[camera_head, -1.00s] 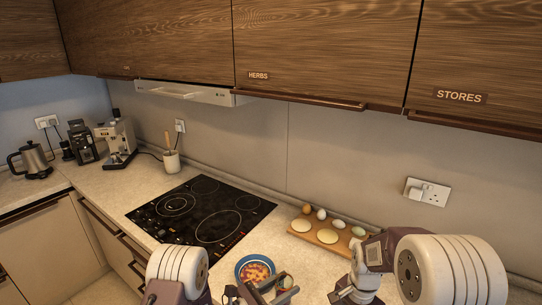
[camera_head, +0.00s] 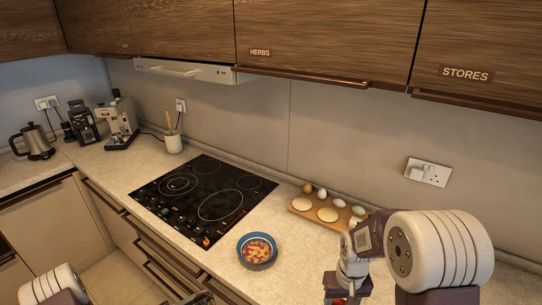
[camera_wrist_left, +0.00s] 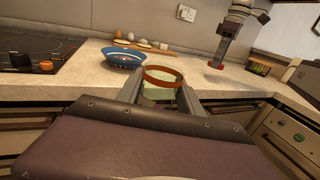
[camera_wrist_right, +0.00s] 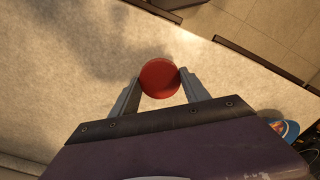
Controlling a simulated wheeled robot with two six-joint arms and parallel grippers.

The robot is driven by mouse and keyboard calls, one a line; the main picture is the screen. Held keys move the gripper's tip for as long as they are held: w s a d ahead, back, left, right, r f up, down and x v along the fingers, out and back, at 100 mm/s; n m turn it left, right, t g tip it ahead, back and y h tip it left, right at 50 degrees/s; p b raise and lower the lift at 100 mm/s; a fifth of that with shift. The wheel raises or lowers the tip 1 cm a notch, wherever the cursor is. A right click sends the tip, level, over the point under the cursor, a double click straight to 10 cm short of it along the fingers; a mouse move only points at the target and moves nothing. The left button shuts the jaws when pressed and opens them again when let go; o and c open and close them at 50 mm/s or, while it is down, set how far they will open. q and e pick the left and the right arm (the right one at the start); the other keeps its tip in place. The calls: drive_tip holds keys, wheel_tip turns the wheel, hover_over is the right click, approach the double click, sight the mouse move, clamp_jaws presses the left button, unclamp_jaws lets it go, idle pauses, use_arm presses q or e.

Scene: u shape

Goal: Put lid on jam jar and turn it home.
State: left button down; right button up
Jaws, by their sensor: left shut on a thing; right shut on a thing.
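The jam jar (camera_wrist_left: 163,77), open at the top with an orange-brown rim, is between the fingers of my left gripper (camera_wrist_left: 163,88), which is shut on it. The jar's lower part is hidden behind the gripper body. In the right wrist view the round red lid (camera_wrist_right: 160,78) is held between the fingertips of my right gripper (camera_wrist_right: 157,84), shut on it. The lid also shows in the left wrist view (camera_wrist_left: 216,65), above the counter and apart from the jar, to its right. The head view does not show my left gripper or the jar.
A blue patterned bowl (camera_head: 257,250) stands on the counter. Behind it a wooden board (camera_head: 327,223) holds several eggs and pale discs. The black hob (camera_head: 200,197) is to the left. A small greenish-topped container (camera_wrist_left: 259,67) stands at the right in the left wrist view.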

idle(0.3)
use_arm(q)
drive_tip(key=shift+w+d+r+m+g+h, duration=0.25)
drive_tip(key=shift+w+d+m+g, duration=0.35)
drive_tip(key=shift+d+m+g, duration=1.95)
drive_tip(key=shift+w+d+r+m+g+h, duration=0.1)
drive_tip(key=shift+w+d+r+m+g, duration=0.35)
drive_tip(key=shift+d+m+g, duration=2.1)
drive_tip(key=shift+w+d+r+m+g+h, duration=0.15)
drive_tip(key=shift+w+d+m+g, duration=0.8)
drive_tip(key=shift+d+g, duration=2.95)
drive_tip(key=shift+s+a+m+g, duration=0.25)
drive_tip(key=shift+a+g, duration=0.15)
drive_tip(key=shift+a, duration=0.05)
use_arm(e)
drive_tip(key=shift+s, duration=0.1)
